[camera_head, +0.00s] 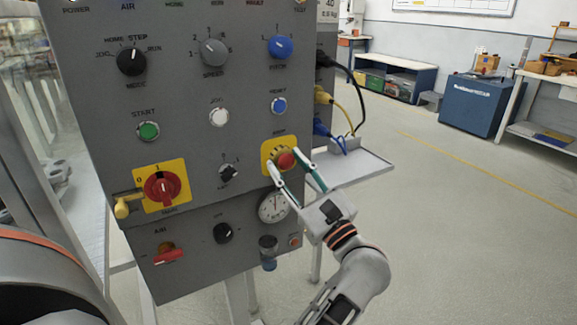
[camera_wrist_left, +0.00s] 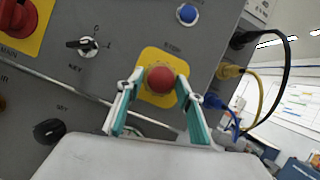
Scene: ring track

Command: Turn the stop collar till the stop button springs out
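The red stop button (camera_head: 286,160) sits on a yellow square plate (camera_head: 267,151) at the right side of the grey control panel. In the left wrist view the button (camera_wrist_left: 161,80) is near the middle, on its yellow plate (camera_wrist_left: 151,57). The collar around it is mostly hidden behind the red cap. My left gripper (camera_head: 294,172) faces the panel with its fingers apart, one on each side of the button. In the left wrist view its fingertips (camera_wrist_left: 158,83) flank the button; I cannot tell whether they touch the collar. My right gripper is out of view.
A round gauge (camera_head: 273,207) sits just below the left gripper's fingers. A red main switch (camera_head: 162,186) and other knobs are farther left. Cables with yellow (camera_head: 322,96) and blue plugs hang above a side shelf (camera_head: 352,168) at right. Open floor lies beyond.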

